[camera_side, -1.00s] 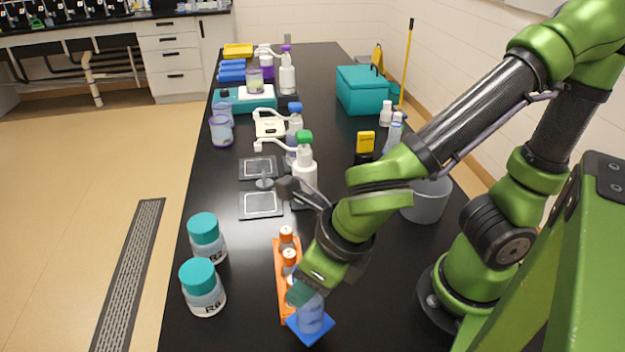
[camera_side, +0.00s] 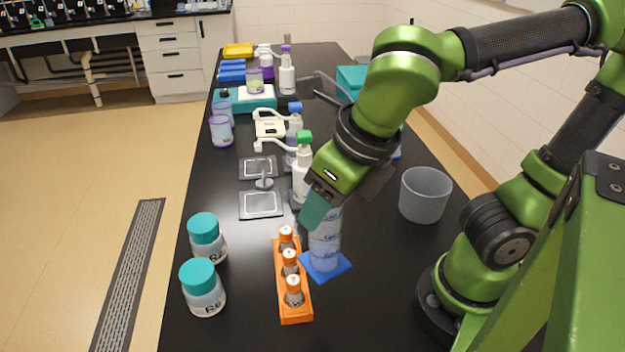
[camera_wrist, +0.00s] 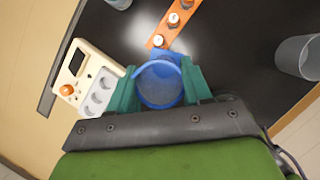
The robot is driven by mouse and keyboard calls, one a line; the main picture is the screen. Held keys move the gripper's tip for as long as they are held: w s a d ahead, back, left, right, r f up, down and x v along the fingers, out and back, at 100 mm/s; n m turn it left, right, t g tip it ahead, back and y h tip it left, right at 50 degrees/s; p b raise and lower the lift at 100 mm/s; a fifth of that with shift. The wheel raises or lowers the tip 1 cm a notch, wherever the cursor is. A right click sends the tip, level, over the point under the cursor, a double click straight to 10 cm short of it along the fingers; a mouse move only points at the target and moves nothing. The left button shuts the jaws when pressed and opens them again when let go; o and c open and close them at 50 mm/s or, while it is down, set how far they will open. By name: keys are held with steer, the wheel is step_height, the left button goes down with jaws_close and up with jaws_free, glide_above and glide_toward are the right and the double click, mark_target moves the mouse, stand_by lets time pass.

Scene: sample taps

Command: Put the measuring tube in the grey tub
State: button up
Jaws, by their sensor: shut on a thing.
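The measuring tube (camera_side: 325,240) is a clear cylinder with blue markings and a flat blue foot. It is upright, its foot appearing raised a little off the black bench. My gripper (camera_side: 321,206) is shut on its upper part, and the teal fingers hide some of it. In the wrist view the tube's round blue mouth (camera_wrist: 160,84) sits between the two teal fingers of my gripper (camera_wrist: 158,88). The grey tub (camera_side: 425,196) stands on the bench to the right of the tube, with a gap between. It also shows at the right edge of the wrist view (camera_wrist: 298,57).
An orange rack (camera_side: 294,312) with orange-capped vials is just left of the tube. Two teal-lidded jars (camera_side: 204,289) stand further left. Spray and pump bottles (camera_side: 303,178) stand behind the tube. The bench between tube and tub looks clear.

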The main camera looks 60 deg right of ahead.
steer(key=w+d+m+g+h, duration=0.1)
steer(key=w+d+m, duration=0.2)
steer(key=d, duration=0.7)
steer(key=w+d+m+g+h, duration=0.1)
steer(key=w+d+m+h, duration=0.1)
steer(key=d+m, duration=0.6)
steer(key=shift+w+d+m+h, duration=0.3)
steer(key=shift+w+d, duration=0.3)
steer(key=shift+d, duration=0.45)
steer(key=s+d+m, duration=0.1)
steer(key=d+m, duration=0.1)
steer(key=d, duration=0.1)
steer(key=s+d+m+g, duration=0.1)
steer(key=d, duration=0.2)
steer(key=s+d+m+g, duration=0.1)
steer(key=d+m, duration=0.1)
steer(key=d, duration=0.2)
steer(key=shift+d+m+h, duration=0.1)
steer(key=shift+m+h, duration=0.2)
steer(key=shift+h, duration=0.1)
steer(key=m+g, duration=0.2)
steer(key=m, duration=0.4)
glide_above(424, 196)
steer(key=w+d, duration=0.1)
steer(key=d, duration=0.5)
step_height(424, 196, down, 11)
steer(key=shift+w+a+f, duration=0.1)
steer(key=shift+f, duration=0.95)
steer(key=shift+a+f, duration=0.1)
steer(key=shift+f, duration=0.9)
